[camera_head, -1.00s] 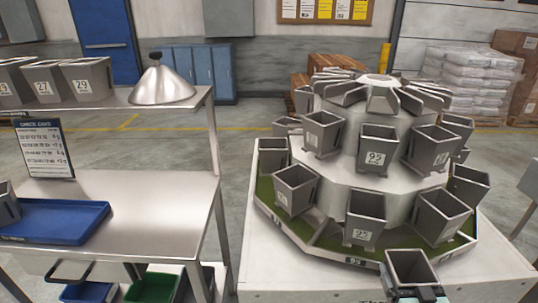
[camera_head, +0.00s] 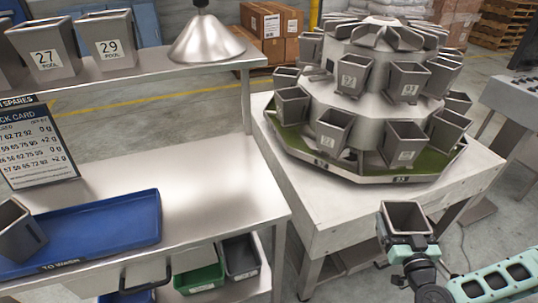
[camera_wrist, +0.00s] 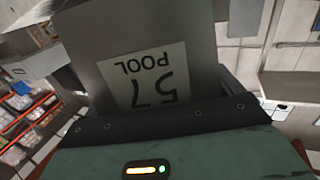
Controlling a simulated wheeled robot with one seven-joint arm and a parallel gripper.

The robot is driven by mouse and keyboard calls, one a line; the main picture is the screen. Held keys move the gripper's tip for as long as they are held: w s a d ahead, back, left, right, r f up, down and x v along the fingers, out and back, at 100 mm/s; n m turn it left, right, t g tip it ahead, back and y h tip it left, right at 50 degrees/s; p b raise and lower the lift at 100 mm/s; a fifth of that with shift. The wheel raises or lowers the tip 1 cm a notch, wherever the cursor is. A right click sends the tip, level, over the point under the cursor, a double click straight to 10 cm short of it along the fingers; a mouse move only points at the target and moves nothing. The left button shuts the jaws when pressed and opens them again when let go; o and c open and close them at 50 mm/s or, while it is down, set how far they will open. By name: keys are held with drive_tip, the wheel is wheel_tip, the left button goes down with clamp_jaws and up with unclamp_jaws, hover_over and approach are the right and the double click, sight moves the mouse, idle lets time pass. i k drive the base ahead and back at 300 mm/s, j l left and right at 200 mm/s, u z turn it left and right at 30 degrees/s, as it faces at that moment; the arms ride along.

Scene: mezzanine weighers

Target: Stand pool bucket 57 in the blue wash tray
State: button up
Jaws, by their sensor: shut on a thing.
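Pool bucket 57 (camera_head: 405,217) is a grey metal bucket, open at the top, held upright in my gripper (camera_head: 410,243) at the lower right of the head view, clear of the weigher table. In the wrist view the bucket (camera_wrist: 200,40) fills the middle, and its label reads 57 POOL upside down. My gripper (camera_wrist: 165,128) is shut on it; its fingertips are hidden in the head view. The blue wash tray (camera_head: 115,222) lies on the steel bench at the lower left. A grey bucket (camera_head: 18,232) stands in its left end; the tray's middle and right are bare.
The bench top (camera_head: 215,185) is clear right of the tray. Its upper shelf holds pool buckets 27 (camera_head: 45,55) and 29 (camera_head: 108,45) and a metal cone (camera_head: 205,40). The round weigher (camera_head: 365,120) with several buckets stands on a white table (camera_head: 330,205). Green (camera_head: 200,278) and grey bins sit below the bench.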

sight(113, 234)
drive_tip(key=k+j+z, duration=0.15)
drive_tip(key=j, duration=0.3)
drive_tip(key=k+j+z, duration=0.1)
drive_tip(key=j, duration=0.35)
drive_tip(key=k+j+z, duration=0.15)
drive_tip(key=j, duration=0.25)
drive_tip(key=k+j+z, duration=0.15)
drive_tip(key=j, duration=0.25)
drive_tip(key=k+j+z, duration=0.1)
drive_tip(key=k+j, duration=0.2)
drive_tip(key=k+j+z, duration=0.1)
drive_tip(key=j, duration=0.25)
drive_tip(key=k+j+z, duration=0.1)
drive_tip(key=j, duration=0.25)
drive_tip(key=k+j+z, duration=0.1)
drive_tip(key=k+j, duration=0.15)
drive_tip(key=k+j+z, duration=0.1)
drive_tip(key=j, duration=0.3)
drive_tip(key=k, duration=0.05)
